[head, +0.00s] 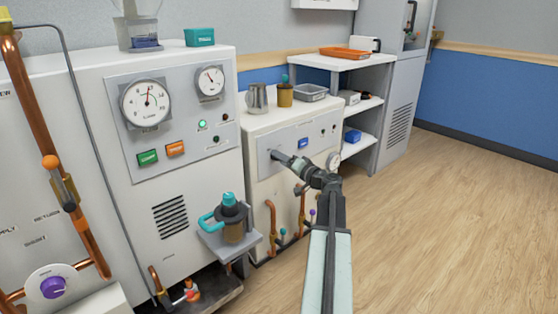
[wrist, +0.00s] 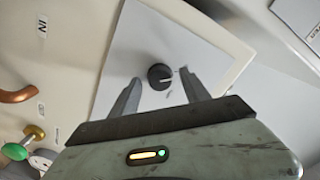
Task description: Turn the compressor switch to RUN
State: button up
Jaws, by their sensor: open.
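A round black knob (wrist: 160,76), which looks like the compressor switch, sits on a pale plate (wrist: 200,45) in the wrist view. A small white mark shows at its right side; I cannot read any RUN lettering. My gripper (wrist: 161,82) is open, with one finger on each side of the knob. I cannot tell whether the fingers touch it. In the head view my gripper (head: 277,156) reaches the left part of the grey panel (head: 322,118) on the low white cabinet (head: 255,195). The knob is not discernible there.
Copper pipes (head: 272,220) run below. A jutting shelf with a teal-capped jar (head: 232,215) stands to the left. Open wooden floor (head: 440,220) lies to the right.

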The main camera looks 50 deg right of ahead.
jog(key=shift+w, duration=0.7)
jog(key=c, duration=1.2)
jog(key=shift+s+a, duration=0.2)
jog(key=shift+a, duration=0.15)
jog(key=shift+w+d+r+m, duration=0.1)
jog(key=shift+d+m, duration=0.05)
jog(key=shift+m, duration=2.5)
jog(key=shift+w+d+m, duration=0.1)
jog(key=shift+d+m, duration=0.1)
jog(key=shift+m, duration=2.4)
jog(key=shift+d+r+m, duration=0.1)
jog(key=shift+d+m, duration=0.05)
jog(key=shift+m, duration=2.5)
